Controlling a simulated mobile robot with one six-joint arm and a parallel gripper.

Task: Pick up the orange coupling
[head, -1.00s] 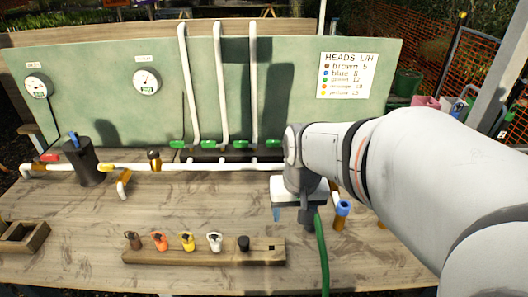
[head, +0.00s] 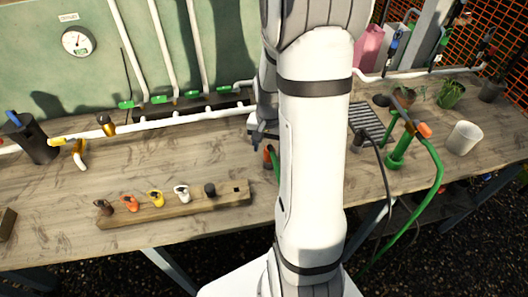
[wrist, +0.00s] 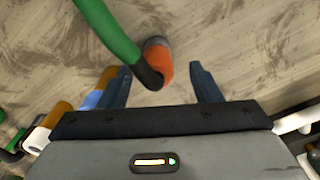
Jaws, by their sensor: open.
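The orange coupling (wrist: 160,62) is in the wrist view on a black section at the end of a green hose (wrist: 108,28), above the wooden bench. My gripper (wrist: 160,84) is open, with one dark blue finger on each side of the coupling and black section. I see gaps on both sides. In the head view my gripper (head: 262,138) is partly hidden behind my arm, and a small orange bit (head: 267,156) shows beside it.
A wooden rack (head: 225,201) holds several coloured fittings, one of them orange (head: 129,204). White pipes (head: 185,116) run behind. A brass and blue fitting (wrist: 88,100) lies left of my gripper. A green standing tap (head: 398,155) and white pot (head: 464,138) are at right.

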